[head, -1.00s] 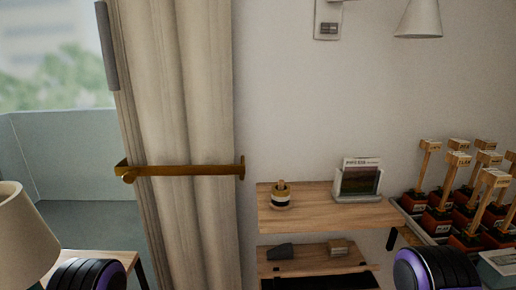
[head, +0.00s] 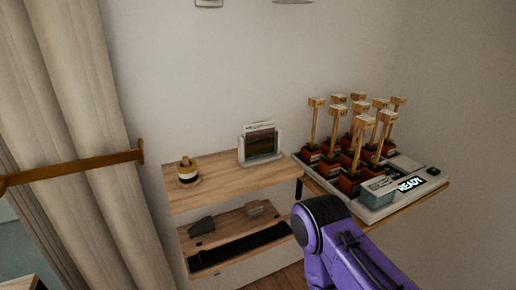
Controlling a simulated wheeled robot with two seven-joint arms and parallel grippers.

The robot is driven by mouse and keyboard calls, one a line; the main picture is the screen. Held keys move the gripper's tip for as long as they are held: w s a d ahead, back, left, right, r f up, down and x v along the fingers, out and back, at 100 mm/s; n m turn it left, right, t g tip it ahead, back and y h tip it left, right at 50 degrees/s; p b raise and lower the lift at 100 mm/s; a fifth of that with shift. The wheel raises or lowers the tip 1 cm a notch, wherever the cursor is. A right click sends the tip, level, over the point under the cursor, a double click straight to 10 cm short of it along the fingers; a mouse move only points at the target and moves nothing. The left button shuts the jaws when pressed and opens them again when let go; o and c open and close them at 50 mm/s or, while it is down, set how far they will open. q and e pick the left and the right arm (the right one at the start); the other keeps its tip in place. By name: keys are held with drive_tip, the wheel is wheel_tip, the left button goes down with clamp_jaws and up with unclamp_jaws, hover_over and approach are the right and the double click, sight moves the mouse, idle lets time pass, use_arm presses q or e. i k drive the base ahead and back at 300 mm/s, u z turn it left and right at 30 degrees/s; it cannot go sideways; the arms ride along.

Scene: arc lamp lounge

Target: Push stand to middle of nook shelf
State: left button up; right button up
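The nook shelf (head: 215,178) is a light wooden board against the wall in the head view. A stand (head: 246,158), pale with a dark picture or card in it, stands upright near the shelf's right end, towards the back. A small round striped pot (head: 187,174) sits near the shelf's left end. The shelf between them is bare. My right arm shows at the lower right, in front of and below the shelf, apart from the stand. Neither gripper's fingers are in view.
A lower shelf (head: 236,224) holds a dark wedge and a small wooden block. To the right, a tray (head: 376,208) with several wooden-topped posts and a display reading READY stands close to the shelf. A curtain (head: 85,130) with a brass tieback (head: 75,167) hangs at left.

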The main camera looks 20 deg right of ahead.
sight(254, 150)
drive_tip(key=u, duration=2.45)
drive_tip(key=k, duration=0.6)
drive_tip(key=z, duration=2.45)
